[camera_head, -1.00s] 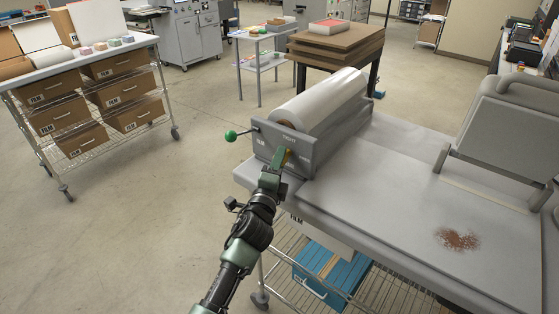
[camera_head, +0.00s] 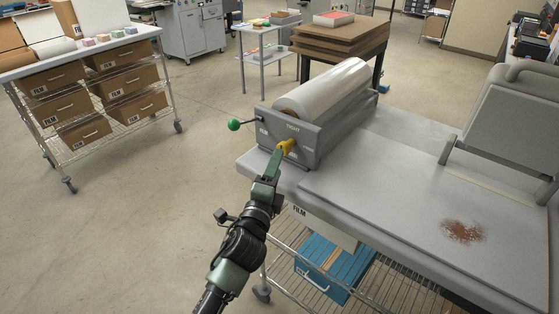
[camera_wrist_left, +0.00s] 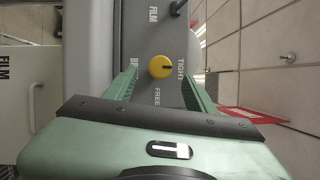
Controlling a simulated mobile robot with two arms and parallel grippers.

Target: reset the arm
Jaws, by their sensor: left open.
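My left arm comes in from the lower middle of the head view. Its gripper (camera_head: 272,163) is in front of the film roll holder's end plate, just below the yellow knob (camera_head: 287,146). In the left wrist view the green fingers of the gripper (camera_wrist_left: 160,88) are spread apart. The yellow knob (camera_wrist_left: 160,67) shows between them, with a dark pointer mark towards the word TIGHT. The fingers look clear of the knob, with nothing held. My right gripper is in neither view.
The holder (camera_head: 318,140) carries a white film roll (camera_head: 325,92) on the grey laminator table (camera_head: 385,190). A brown stain (camera_head: 463,231) marks the table. A blue bin (camera_head: 338,268) sits below. Open floor lies left.

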